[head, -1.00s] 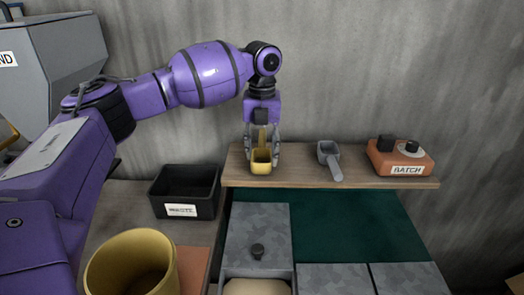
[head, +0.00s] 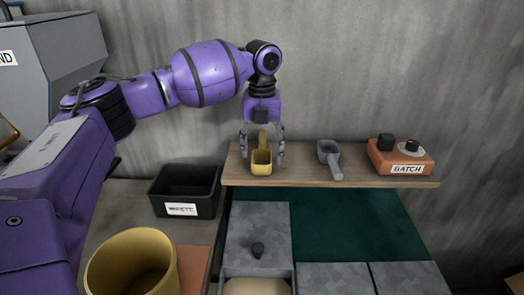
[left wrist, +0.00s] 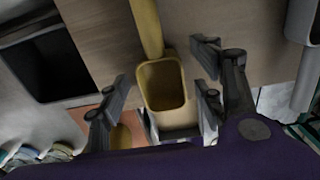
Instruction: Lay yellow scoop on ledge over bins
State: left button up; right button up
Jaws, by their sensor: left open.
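The yellow scoop (head: 261,160) rests on the wooden ledge (head: 290,176) above the bins, near the ledge's left end. Its cup faces the front and its handle points back toward the wall. My left gripper (head: 262,158) is open around the scoop, with a finger on each side and apart from it. In the left wrist view the scoop (left wrist: 163,85) sits between the spread fingers, with gaps on both sides. My right gripper is not in view.
A grey scoop (head: 331,160) and an orange BATCH box (head: 401,157) stand further right on the ledge. A black waste bin (head: 187,191) is left of it. Grey-lidded bins (head: 258,232) and a yellow container (head: 131,264) are below.

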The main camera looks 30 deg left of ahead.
pick_arm(q)
notch_tip(320, 180, up, 12)
jog(key=shift+f, duration=0.2)
dwell(0.9)
dwell(0.5)
